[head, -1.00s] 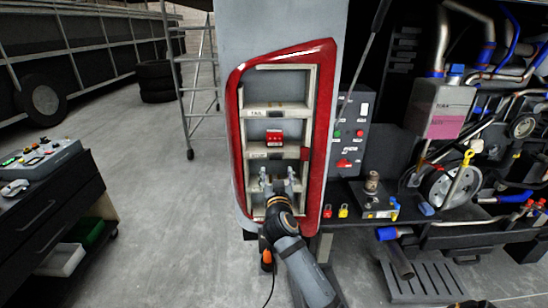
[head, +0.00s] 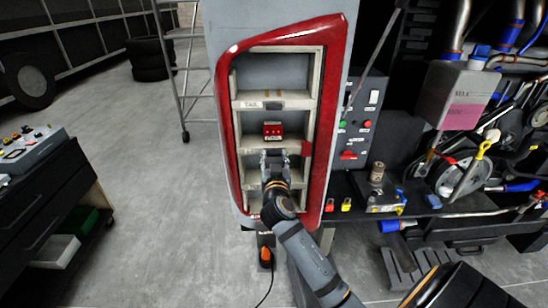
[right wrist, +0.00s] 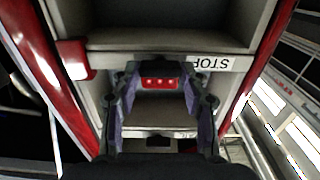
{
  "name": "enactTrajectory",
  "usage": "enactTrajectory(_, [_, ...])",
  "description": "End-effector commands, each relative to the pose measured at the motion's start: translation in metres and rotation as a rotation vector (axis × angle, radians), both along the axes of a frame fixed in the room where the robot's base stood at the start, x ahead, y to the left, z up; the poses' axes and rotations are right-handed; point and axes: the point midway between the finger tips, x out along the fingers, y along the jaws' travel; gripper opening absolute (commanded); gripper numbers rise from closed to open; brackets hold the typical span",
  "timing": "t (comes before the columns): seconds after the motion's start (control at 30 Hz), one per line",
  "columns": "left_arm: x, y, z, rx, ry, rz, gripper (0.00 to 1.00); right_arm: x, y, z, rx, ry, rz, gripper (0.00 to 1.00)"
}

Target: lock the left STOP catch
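The tall red-framed lamp housing (head: 334,110) has pale shelves and open compartments. A red block with several light dots (head: 273,131) sits in the compartment below the TAIL strip (head: 270,105). The STOP strip (right wrist: 210,64) appears upside down in the right wrist view. A red tab (head: 306,149) is at that strip's right end in the head view; it also shows at left in the wrist view (right wrist: 72,60). I cannot make out a catch at the strip's left end. My right gripper (head: 273,157) is open before the STOP strip, fingers apart (right wrist: 160,90). My left gripper is not in view.
A switch panel (head: 360,125) and a black bench (head: 415,208) with small red and yellow padlocks stand right of the housing. Pipes fill the far right. A dark cabinet with a control box (head: 28,150) is at left. The floor between is clear.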

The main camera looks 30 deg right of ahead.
Motion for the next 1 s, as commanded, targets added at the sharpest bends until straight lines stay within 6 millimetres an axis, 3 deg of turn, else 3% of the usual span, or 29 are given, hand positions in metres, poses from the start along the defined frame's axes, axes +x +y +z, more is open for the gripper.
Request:
enactTrajectory(0.03, [0.003,0.0,0.0,0.0,-0.005,0.0,0.82,0.0,0.0,0.0,0.0,0.0,0.0,0.33])
enactTrajectory(0.2, [0.015,-0.001,0.001,-0.002,-0.023,-0.001,0.82,0.0,0.0,0.0,0.0,0.0,0.0,0.12])
enactTrajectory(0.57, [0.015,-0.005,0.001,-0.006,-0.024,0.001,0.82,0.0,0.0,0.0,-0.059,0.036,0.0,0.12])
enactTrajectory(1.0, [0.011,-0.005,0.005,-0.006,-0.017,0.001,0.82,0.001,0.001,0.001,-0.369,0.225,-0.001,0.12])
